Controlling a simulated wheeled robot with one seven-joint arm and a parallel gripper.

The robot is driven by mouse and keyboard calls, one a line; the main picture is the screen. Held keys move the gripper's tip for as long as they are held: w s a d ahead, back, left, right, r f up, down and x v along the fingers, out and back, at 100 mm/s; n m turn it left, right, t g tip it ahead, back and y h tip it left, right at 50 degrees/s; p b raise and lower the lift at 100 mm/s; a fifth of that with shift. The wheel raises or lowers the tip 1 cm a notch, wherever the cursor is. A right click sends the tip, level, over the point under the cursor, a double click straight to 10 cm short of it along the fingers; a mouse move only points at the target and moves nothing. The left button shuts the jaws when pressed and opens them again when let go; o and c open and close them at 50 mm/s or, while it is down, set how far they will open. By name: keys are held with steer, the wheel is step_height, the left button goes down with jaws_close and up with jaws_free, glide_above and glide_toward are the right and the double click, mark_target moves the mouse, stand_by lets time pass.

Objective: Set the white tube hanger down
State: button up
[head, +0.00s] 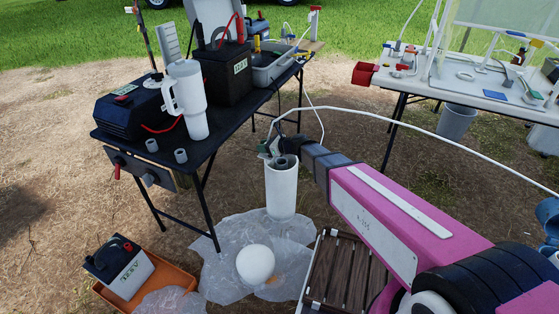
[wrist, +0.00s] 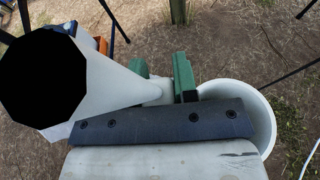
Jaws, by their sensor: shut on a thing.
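My gripper (head: 268,149) is at the top of the upright white well pipe (head: 281,192). In the wrist view the green fingertips (wrist: 165,78) are shut on a white piece (wrist: 150,92), which I take to be the tube hanger. A white tapering shape with a dark opening (wrist: 105,85) runs from it toward the camera, at the left. The round rim of the white pipe (wrist: 268,125) shows just right of and below the fingers, partly hidden by my gripper. In the head view the held piece is too small to tell apart, so contact with the pipe is unclear.
A dark table (head: 225,140) at left bears a white jug (head: 186,100), a black battery box (head: 228,72) and a grey tub (head: 272,68). White tubing (head: 340,108) arcs rightward. Plastic sheeting (head: 222,262), a white ball-like object (head: 255,264) and a slatted crate (head: 345,275) lie below.

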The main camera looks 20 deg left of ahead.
steer(key=shift+w+d+f, duration=0.5)
steer(key=shift+w+f, duration=1.05)
steer(key=shift+f, duration=0.05)
steer(key=shift+w+d+f, duration=0.55)
steer(key=shift+w+f, duration=0.95)
steer(key=shift+f, duration=0.15)
steer(key=shift+w+d+f, duration=0.5)
steer(key=shift+w+f, duration=1.05)
steer(key=shift+f, duration=0.05)
steer(key=shift+f, duration=0.1)
steer(key=o, duration=1)
steer(key=shift+c, duration=0.2)
steer(key=shift+d+r, duration=0.2)
steer(key=shift+d, duration=0.05)
steer(key=v, duration=1.1)
steer(key=shift+d, duration=0.25)
